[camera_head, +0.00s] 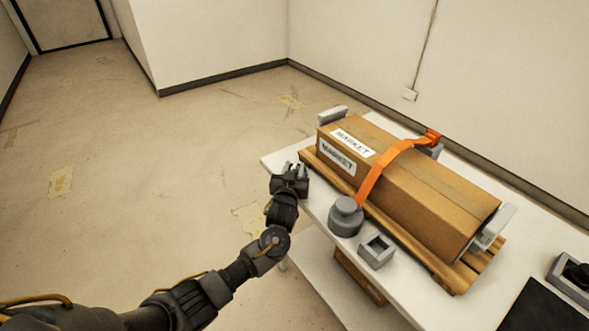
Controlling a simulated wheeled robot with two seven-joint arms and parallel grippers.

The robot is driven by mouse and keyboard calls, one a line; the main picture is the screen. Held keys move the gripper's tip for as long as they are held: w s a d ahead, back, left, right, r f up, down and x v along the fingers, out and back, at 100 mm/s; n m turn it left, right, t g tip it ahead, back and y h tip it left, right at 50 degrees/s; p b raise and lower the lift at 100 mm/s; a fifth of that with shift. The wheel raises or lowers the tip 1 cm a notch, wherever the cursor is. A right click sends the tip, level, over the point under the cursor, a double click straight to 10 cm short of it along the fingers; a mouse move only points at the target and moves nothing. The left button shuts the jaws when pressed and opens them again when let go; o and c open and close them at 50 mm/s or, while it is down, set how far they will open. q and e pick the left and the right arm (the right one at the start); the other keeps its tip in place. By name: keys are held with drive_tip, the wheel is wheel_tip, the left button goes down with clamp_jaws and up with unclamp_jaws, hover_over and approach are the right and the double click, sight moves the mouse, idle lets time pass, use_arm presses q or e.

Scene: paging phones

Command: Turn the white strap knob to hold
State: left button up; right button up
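A round grey knob (346,216) with a narrower top stands on the white table, at the lower end of an orange strap (387,163). It looks grey rather than white. The strap runs over a long brown cardboard box (415,190) with white labels. My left gripper (294,168) is at the table's left edge, to the left of and beyond the knob, apart from it. Its fingers look spread with nothing between them. My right gripper is not in view.
The box lies on a wooden pallet (455,279) between grey end brackets (493,228). A grey square socket block (376,251) sits close to the knob. A black panel (540,308) and a grey device (572,277) are at the lower right. Open floor lies left.

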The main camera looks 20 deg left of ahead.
use_arm(q)
drive_tip(key=c, duration=0.7)
drive_tip(key=shift+o, duration=0.2)
